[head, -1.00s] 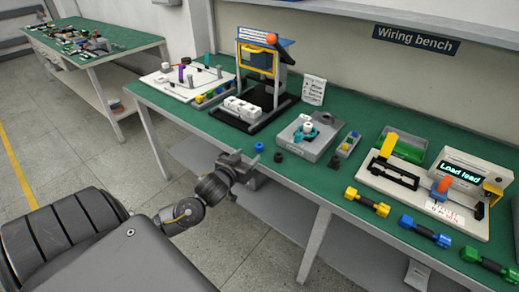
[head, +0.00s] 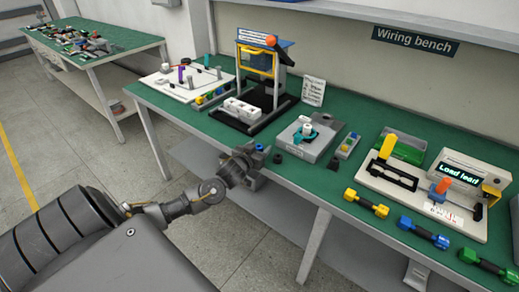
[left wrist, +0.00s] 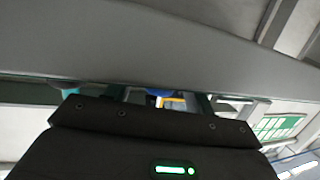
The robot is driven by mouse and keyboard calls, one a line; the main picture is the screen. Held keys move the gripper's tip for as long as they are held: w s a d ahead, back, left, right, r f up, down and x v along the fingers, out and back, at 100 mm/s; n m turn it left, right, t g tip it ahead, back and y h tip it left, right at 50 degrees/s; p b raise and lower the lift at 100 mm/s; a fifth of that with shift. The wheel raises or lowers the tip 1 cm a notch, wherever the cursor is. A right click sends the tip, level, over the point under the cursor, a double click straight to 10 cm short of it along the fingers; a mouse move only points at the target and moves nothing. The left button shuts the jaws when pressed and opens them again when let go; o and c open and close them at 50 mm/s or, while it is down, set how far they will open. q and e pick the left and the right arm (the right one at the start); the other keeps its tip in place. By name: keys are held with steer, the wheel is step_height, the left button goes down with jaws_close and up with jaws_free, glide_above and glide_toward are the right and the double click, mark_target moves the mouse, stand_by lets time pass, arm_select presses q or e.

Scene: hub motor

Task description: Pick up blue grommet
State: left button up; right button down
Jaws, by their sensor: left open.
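The blue grommet (head: 259,147) is a small ring near the front edge of the green bench top, left of a grey fixture. My left gripper (head: 258,158) is at the bench's front edge, right by the grommet, and partly covers it from below in the head view. Its jaws are open. In the left wrist view the two fingers of the left gripper (left wrist: 161,100) are apart, with a bit of blue between them that may be the grommet. I cannot tell whether the fingers touch it. My right gripper is not in view.
A small black ring (head: 278,158) lies just right of the gripper. The grey fixture (head: 304,140) with a teal part stands behind it. A black-based stand (head: 250,115) is to the left. Blue, yellow and green connectors (head: 424,231) lie further right. The bench's front edge is close under the gripper.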

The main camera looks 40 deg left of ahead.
arm_select(q)
steer(key=shift+c, duration=0.4)
steer(key=c, duration=0.9)
steer(key=shift+c, duration=0.2)
steer(key=shift+r, duration=0.55)
steer(key=s+a+r+p, duration=0.1)
steer(key=s+a+r, duration=0.4)
steer(key=s+r, duration=0.7)
steer(key=shift+s+a, duration=0.2)
steer(key=shift+s, duration=0.35)
